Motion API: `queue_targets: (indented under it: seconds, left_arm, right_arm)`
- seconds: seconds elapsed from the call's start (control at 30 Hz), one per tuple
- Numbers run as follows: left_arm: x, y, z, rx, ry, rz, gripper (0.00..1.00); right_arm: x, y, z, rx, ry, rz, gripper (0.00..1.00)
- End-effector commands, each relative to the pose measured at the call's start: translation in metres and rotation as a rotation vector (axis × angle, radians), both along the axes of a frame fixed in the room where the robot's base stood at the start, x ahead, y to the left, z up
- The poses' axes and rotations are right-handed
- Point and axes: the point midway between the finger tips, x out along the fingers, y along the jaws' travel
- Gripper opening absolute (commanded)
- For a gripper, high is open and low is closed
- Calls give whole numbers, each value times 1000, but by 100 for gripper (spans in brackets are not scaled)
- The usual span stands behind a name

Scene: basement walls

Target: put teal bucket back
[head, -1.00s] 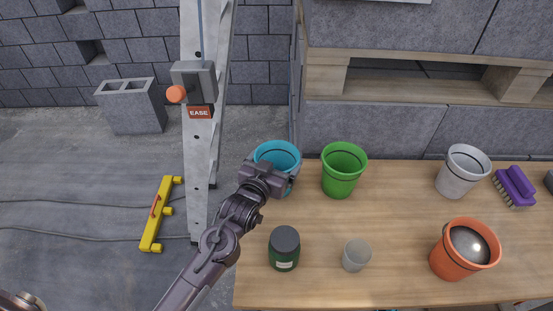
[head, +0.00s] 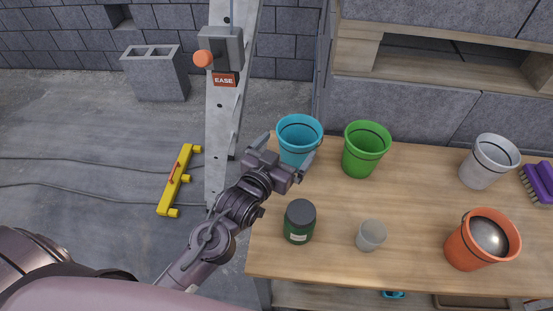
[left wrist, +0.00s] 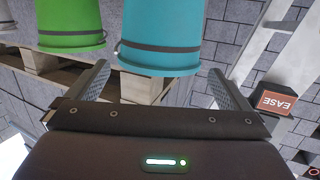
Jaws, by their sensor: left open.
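The teal bucket (head: 299,136) stands upright at the far left corner of the wooden bench (head: 330,205). It also shows in the left wrist view (left wrist: 160,30), between and beyond the fingers. My left gripper (head: 288,150) is open, with its fingers toward the bucket's near side and one fingertip close to each side of it. Whether the fingers touch the bucket cannot be told. My right gripper is not in view.
A green bucket (head: 366,150) stands close to the right of the teal one. A dark green jar (head: 299,222), a grey cup (head: 371,235), an orange bucket (head: 482,240), a white bucket (head: 488,162) and a purple brush (head: 540,183) are also on the bench. A metal post (head: 228,110) rises at the left.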

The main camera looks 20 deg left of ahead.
Motion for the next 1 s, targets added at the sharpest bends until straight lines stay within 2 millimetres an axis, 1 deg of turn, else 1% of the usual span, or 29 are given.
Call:
queue_targets:
  seconds: [0.03,0.1,0.2,0.3,0.43,1.0]
  left_arm:
    - [-11,2,0,0,3,-1,100]
    - [-22,4,2,0,2,0,100]
    - [-34,7,4,0,2,0,100]
    - [-41,8,6,0,1,0,100]
    - [-45,9,7,-1,0,0,100]
    - [-45,9,7,0,0,0,100]
  right_arm:
    - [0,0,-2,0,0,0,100]
    - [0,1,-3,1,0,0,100]
    - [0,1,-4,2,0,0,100]
    - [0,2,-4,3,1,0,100]
    - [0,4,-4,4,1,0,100]
    - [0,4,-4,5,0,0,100]
